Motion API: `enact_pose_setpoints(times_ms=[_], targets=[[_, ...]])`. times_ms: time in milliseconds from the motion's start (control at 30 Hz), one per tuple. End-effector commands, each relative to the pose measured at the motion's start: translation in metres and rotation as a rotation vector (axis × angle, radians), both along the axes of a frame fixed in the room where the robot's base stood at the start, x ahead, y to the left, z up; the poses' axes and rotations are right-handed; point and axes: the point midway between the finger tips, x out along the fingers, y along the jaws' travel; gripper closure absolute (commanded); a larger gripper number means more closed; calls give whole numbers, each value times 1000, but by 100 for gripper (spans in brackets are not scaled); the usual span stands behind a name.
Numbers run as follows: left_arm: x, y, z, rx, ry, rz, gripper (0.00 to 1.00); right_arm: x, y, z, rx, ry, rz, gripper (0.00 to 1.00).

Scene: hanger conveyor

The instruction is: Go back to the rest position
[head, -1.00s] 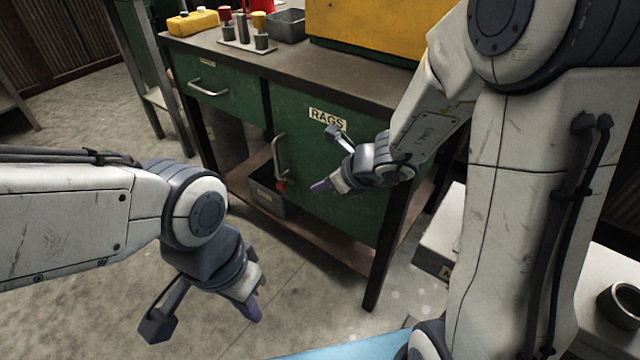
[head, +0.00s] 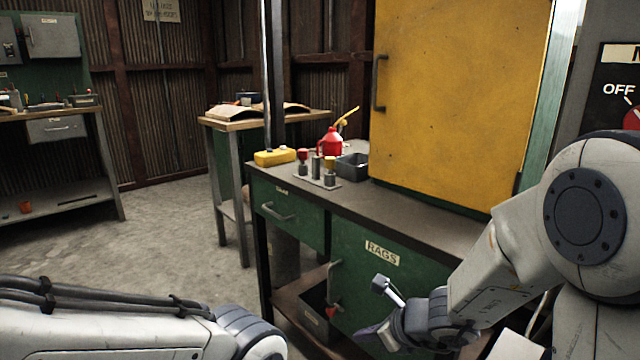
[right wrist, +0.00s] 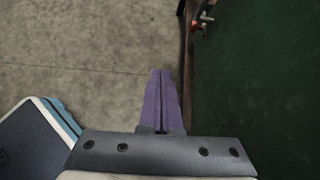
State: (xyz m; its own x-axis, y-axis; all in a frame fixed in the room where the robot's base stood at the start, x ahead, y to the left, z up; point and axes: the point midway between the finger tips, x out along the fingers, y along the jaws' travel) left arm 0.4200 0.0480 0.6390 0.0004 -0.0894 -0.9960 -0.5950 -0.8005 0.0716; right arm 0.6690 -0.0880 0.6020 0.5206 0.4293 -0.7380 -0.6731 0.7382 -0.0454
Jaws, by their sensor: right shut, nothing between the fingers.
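My right gripper (head: 366,336) is in front of the green bench's cabinet door, below the RAGS label, at the lower middle of the head view. In the right wrist view its two purple fingers (right wrist: 161,75) lie together with nothing between them, over the concrete floor beside the green panel. My left arm comes in at the lower left of the head view, but its gripper is below the picture.
The green workbench (head: 410,212) carries a yellow cabinet (head: 450,100), a red oil can (head: 330,143) and a grey bin (head: 352,168). A handle (head: 333,285) stands out from the RAGS door (head: 375,275). Open floor (head: 170,230) lies to the left.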

Motion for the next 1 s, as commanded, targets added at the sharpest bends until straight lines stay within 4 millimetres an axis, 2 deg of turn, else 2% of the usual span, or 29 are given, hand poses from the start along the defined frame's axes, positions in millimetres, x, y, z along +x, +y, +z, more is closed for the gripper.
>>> enact_pose_setpoints(times_ms=[33,167,267,467,567,700,867,1000], targets=[[0,0,10,0,0,0,100,-3,3,12,-9,-11,30,100],[0,0,22,0,0,0,100,-10,13,28,-36,-35,119,100],[0,0,38,0,0,0,100,-19,26,48,-64,-63,219,100],[0,0,78,0,0,0,100,-46,56,97,-139,-137,483,100],[0,0,107,0,0,0,100,-68,74,131,-193,-192,673,100],[0,0,152,0,0,0,100,-106,95,182,-282,-286,989,100],[0,0,203,0,0,0,100,-151,107,236,-386,-396,1354,100],[0,0,250,0,0,0,100,-188,105,283,-483,-495,1687,100]])
